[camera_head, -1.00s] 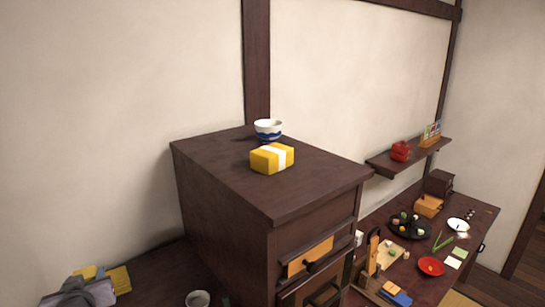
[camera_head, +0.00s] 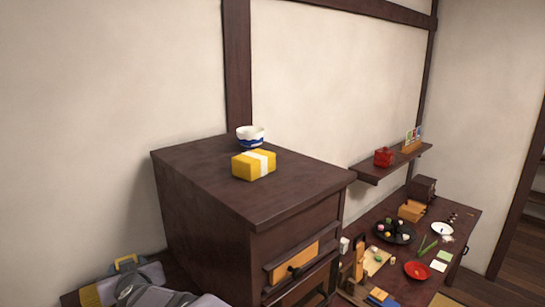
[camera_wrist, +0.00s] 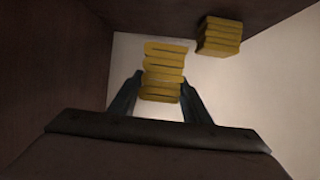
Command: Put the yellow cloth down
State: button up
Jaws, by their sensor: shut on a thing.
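My gripper (camera_head: 126,265) is at the lower left of the head view, above the low dark wooden top and beside the tall cabinet. It is shut on a folded yellow cloth (camera_wrist: 163,72), which sits between its two fingers in the wrist view. The held cloth also shows as a small yellow patch (camera_head: 127,260) in the head view, largely hidden by the gripper. A second folded yellow stack (camera_wrist: 218,36) lies against dark wood, apart from the held cloth. It also shows at the lower left of the head view (camera_head: 90,295).
The tall dark cabinet (camera_head: 205,190) rises close to the right of my gripper. On it are a yellow box with a white band (camera_head: 254,165) and a blue-white bowl (camera_head: 250,137). A low table (camera_head: 450,270) with dishes and a red wall shelf item (camera_head: 383,157) are farther right.

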jog(key=shift+w+d+f+b, duration=0.15)
jog(key=shift+w+d+b, duration=0.25)
jog(key=shift+w+d, duration=0.45)
jog(key=shift+w+d+f+b, duration=0.15)
jog(key=shift+w+d+b, duration=0.2)
jog(key=shift+w+d, duration=0.45)
jog(key=shift+r, duration=0.1)
